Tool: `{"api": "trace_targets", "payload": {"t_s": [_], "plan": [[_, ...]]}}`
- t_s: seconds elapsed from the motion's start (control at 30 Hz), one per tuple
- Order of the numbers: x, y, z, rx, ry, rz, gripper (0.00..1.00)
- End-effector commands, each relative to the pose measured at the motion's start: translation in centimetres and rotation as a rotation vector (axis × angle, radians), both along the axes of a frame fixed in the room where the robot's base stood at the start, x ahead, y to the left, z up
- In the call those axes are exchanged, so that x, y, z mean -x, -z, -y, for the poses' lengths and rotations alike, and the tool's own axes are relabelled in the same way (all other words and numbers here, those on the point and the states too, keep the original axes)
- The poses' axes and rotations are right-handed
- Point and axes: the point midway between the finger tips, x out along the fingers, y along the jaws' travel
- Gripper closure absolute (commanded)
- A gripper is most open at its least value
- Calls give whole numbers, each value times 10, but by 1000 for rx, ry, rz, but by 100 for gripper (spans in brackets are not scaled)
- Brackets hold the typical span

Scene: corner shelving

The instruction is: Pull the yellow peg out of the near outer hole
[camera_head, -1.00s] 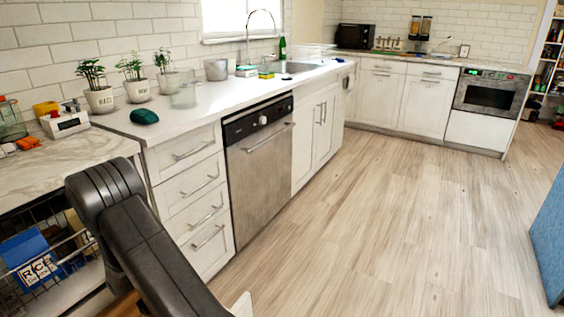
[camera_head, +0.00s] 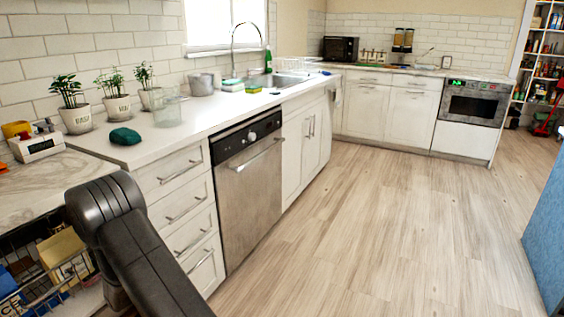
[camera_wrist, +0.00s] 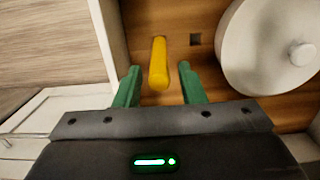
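The yellow peg (camera_wrist: 158,62) shows in the wrist view, standing out of a brown wooden surface (camera_wrist: 160,20). My gripper (camera_wrist: 160,75) has two green fingers. They are open, one to each side of the peg's near end, with a gap on both sides. The hole that the peg sits in is hidden behind the peg. A small dark square hole (camera_wrist: 195,39) shows in the wood to the right of the peg. In the head view only my dark arm shows; the peg and the gripper are out of sight there.
A round white lidded thing (camera_wrist: 272,45) with a knob stands close to the right of the fingers. A pale upright edge (camera_wrist: 108,35) bounds the wood on the left. In the head view, a counter (camera_head: 150,150) with plants runs along the wall, and the floor (camera_head: 370,220) is clear.

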Motion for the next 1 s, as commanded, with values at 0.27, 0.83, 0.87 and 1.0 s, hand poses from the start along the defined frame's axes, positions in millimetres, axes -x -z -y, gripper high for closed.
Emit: {"api": "trace_targets", "payload": {"t_s": [0.27,0.83,0.87,1.0], "plan": [[0,0,0,0,1,0,58],[1,32,2,1,1,0,58],[1,36,2,1,1,0,58],[2,57,4,1,1,0,58]]}}
